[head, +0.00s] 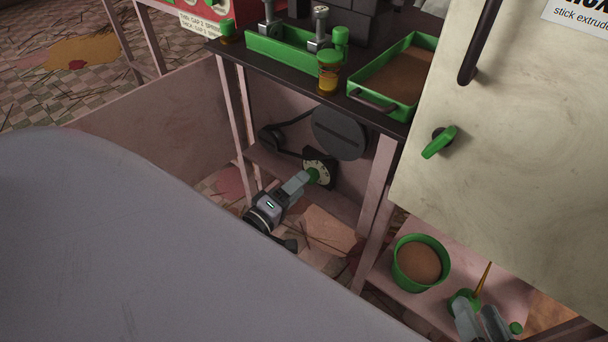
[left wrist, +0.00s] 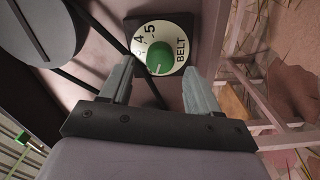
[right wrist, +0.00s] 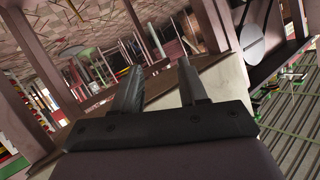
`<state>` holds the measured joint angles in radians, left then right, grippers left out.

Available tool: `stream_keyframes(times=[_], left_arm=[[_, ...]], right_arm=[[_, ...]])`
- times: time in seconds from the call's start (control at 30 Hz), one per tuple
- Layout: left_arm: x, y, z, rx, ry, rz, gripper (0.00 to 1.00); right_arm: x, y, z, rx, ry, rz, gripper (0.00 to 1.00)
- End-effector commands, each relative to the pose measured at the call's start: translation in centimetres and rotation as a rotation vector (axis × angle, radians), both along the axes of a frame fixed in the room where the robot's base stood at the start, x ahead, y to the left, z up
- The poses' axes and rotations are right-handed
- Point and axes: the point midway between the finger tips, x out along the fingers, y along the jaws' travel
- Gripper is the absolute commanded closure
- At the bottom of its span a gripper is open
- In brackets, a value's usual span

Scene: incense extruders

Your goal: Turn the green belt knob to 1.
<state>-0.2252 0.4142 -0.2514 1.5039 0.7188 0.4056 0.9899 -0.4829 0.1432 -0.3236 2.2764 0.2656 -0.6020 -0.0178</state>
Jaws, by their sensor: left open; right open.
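The green belt knob (left wrist: 160,58) sits on a white dial marked BELT (left wrist: 181,50). A pale mark on the knob points downward in the left wrist view. The head view also shows the knob (head: 312,175), low under the dark-topped bench. My left gripper (left wrist: 160,68) is open, with its fingers on either side of the knob; whether they touch it I cannot tell. It also shows in the head view (head: 303,179). My right gripper (right wrist: 158,75) is open and empty, away from the dial.
A dark round disc (head: 340,132) and a belt stand beside the dial. A bench leg (head: 377,190) rises to its right. A cream cabinet (head: 520,130) with a green handle (head: 439,142) stands at the right. A green bowl of brown powder (head: 420,262) sits on a low shelf.

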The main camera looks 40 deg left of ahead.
Motion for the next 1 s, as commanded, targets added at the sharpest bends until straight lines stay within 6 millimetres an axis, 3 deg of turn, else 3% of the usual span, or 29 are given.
stream_keyframes(times=[0.1, 0.3, 1.0], left_arm=[[-1.8, 0.1, 0.1, 0.0, 0.003, 0.0, 0.39], [-3.4, 0.3, 0.1, -0.001, 0.0, 0.0, 0.39], [-3.5, 0.3, 0.0, -0.001, 0.0, 0.0, 0.39]], right_arm=[[-0.1, -0.6, 0.1, -0.029, 0.002, -0.011, 0.57], [-0.6, -1.0, -0.7, -0.058, 0.015, -0.018, 0.57], [-0.4, -1.0, -0.2, -0.052, 0.007, -0.019, 0.57]])
